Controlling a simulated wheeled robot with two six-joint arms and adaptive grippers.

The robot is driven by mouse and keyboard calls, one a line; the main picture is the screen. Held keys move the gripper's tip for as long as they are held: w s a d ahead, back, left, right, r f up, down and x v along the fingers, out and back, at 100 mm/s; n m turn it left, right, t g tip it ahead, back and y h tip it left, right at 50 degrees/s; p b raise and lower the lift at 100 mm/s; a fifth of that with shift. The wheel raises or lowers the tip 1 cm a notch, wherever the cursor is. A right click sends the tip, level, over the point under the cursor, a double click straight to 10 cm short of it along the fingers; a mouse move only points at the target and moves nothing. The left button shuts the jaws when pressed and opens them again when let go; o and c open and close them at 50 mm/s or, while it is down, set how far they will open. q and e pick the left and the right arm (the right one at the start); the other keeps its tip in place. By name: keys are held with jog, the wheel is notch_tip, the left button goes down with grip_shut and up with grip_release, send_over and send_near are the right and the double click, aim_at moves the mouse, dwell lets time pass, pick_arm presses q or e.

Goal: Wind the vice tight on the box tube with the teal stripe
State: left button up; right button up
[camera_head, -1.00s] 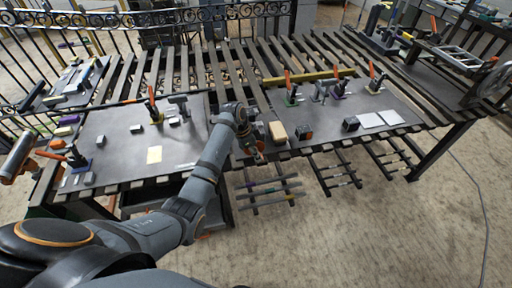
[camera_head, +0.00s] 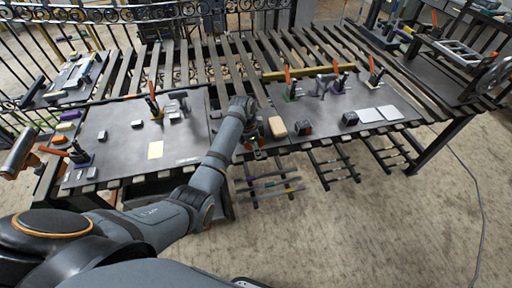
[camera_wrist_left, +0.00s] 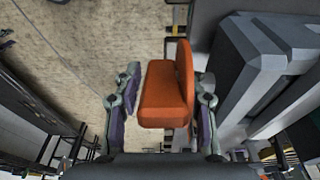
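My left gripper (camera_head: 258,143) is at the front edge of the bench, left of the tan block, seen partly behind my own wrist in the head view. In the left wrist view, an orange piece (camera_wrist_left: 165,95) with a rounded plate on its right side lies between the fingers of the left gripper (camera_wrist_left: 165,100). Narrow gaps show beside it, so the fingers look open around it. I cannot make out the vice body, the box tube or a teal stripe for certain. My right gripper is not in view.
A tan block (camera_head: 277,127) and a dark block (camera_head: 303,129) stand right of the gripper. Clamps with orange handles (camera_head: 288,84) stand behind. Racks of bars (camera_head: 270,186) hang below the front edge. A yellow bar (camera_head: 300,73) lies across the slats.

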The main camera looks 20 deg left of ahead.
pick_arm(q)
jog(key=shift+w+r, duration=0.1)
jog(key=shift+r, duration=0.15)
jog(key=v, duration=1.1)
jog(key=shift+r, duration=0.25)
